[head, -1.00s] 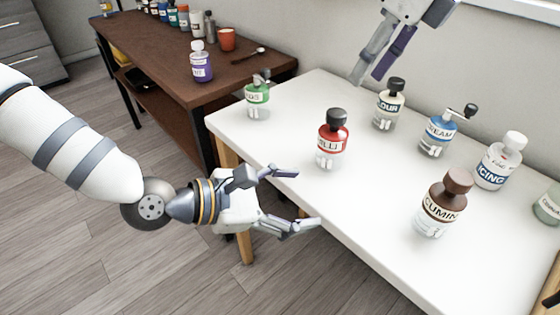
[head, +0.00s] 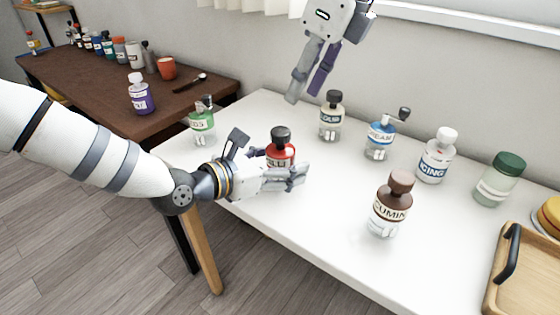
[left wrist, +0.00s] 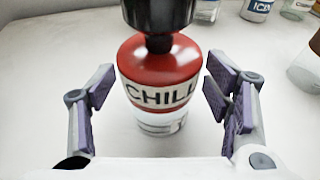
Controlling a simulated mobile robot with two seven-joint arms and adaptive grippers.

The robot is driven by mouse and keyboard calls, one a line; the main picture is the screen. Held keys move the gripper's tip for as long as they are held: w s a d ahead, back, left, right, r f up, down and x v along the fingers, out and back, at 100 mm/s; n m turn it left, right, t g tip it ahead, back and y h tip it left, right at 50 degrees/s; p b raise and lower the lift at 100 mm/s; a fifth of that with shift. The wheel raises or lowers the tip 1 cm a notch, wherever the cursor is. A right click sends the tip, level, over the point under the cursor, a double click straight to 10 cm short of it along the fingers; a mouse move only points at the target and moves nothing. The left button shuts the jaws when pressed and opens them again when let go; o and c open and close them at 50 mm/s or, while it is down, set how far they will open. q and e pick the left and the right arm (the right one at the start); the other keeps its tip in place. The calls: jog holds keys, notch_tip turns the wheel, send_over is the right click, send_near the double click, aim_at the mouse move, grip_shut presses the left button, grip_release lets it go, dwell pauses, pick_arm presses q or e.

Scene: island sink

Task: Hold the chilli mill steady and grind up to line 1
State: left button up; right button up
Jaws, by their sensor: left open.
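The chilli mill has a red body, a black top and a clear base with a label reading "CHILL". In the head view the chilli mill (head: 281,148) stands upright on the white table (head: 275,215), its lower part hidden by my left gripper (head: 299,176). In the left wrist view the chilli mill (left wrist: 160,75) stands between the two open fingers of my left gripper (left wrist: 170,98), with a gap on each side. My right gripper (head: 306,88) hangs above the table's back edge, behind the mill, its fingers close together and holding nothing visible. Line 1 cannot be made out.
A green-labelled mill (head: 202,125) is left of the chilli mill. The flour mill (head: 331,117), cream mill (head: 381,138), icing mill (head: 436,158) and cumin mill (head: 391,205) stand to the right. A wooden tray (head: 525,270) is at the right edge.

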pick_arm(q)
jog(key=c, duration=1.3)
jog(key=shift+c, duration=0.2)
